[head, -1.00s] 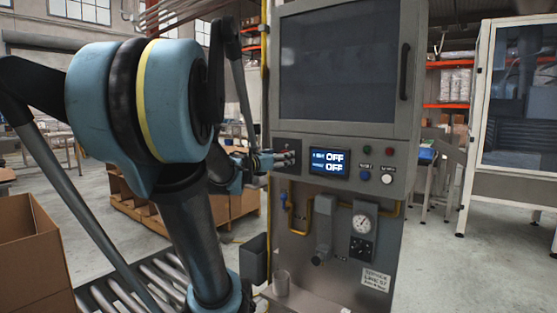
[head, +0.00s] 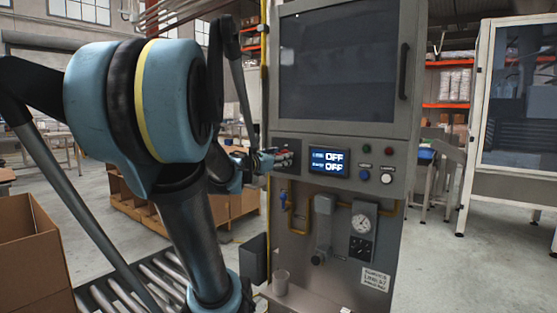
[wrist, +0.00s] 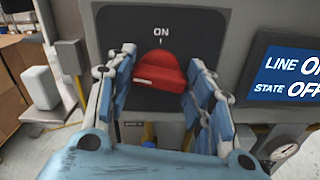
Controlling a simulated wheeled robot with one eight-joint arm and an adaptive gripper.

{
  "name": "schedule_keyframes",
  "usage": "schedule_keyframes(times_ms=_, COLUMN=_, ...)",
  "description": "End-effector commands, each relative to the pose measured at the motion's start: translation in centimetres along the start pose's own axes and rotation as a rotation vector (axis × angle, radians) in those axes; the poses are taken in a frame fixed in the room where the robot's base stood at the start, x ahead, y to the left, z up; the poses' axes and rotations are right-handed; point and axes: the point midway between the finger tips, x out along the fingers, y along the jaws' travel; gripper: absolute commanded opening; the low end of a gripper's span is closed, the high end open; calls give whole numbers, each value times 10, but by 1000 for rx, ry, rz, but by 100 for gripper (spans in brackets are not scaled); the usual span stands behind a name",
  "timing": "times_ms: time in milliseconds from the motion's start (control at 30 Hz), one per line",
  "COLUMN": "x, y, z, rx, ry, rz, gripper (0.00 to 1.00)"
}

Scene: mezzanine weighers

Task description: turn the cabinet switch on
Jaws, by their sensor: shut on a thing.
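The cabinet switch is a red knob (wrist: 160,72) on a dark plate (wrist: 205,30) with the word ON and a small mark above it. The knob looks turned a little off straight in the wrist view. My gripper (wrist: 161,62) has its blue-padded fingers on either side of the knob and is shut on it. In the head view my gripper (head: 274,160) is at the left of the cabinet's (head: 342,205) control panel, mostly hiding the switch.
Right of the display are a blue button (head: 365,174), a white button (head: 387,178) and small lamps. A gauge (head: 361,223) and yellow pipes sit below. A roller conveyor (head: 150,285) and a cardboard box (head: 28,245) stand at the left. Open floor lies right of the cabinet.

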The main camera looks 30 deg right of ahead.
Motion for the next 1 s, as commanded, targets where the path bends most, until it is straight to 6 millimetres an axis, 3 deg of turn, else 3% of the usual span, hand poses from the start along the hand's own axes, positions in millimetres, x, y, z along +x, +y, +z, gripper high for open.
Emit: schedule_keyframes(times_ms=1000, x=0, y=0, z=-2, rx=955, ry=7, rz=9, gripper=24)
